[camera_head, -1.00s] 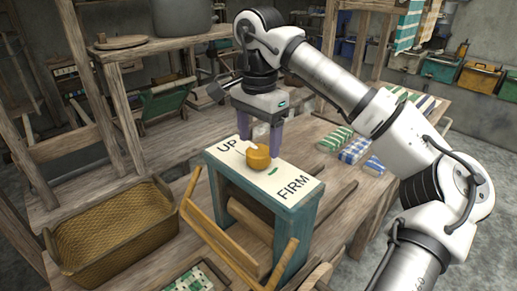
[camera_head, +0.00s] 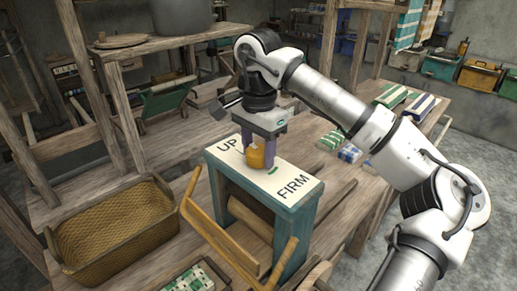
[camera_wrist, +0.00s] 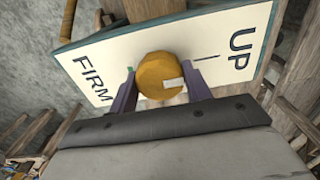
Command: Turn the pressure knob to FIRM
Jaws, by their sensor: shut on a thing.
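The round ochre pressure knob (camera_head: 257,158) stands on the cream panel (camera_head: 291,169) of a teal wooden press. The panel reads UP at the far left end and FIRM at the near right end, with a short green mark on the FIRM side. My gripper (camera_head: 263,152) points down from above and is shut on the knob. In the wrist view, its two purple fingers (camera_wrist: 160,88) flank the knob (camera_wrist: 156,72). A pale mark shows on the knob's face, on the UP side and apart from the green mark. The fingers partly hide the knob in the head view.
Yellow wooden bars (camera_head: 217,243) stick out from the press front. A woven basket (camera_head: 110,235) stands at left. Folded checked cloths (camera_head: 348,153) lie on the table behind. A wooden loom frame rises at the back left.

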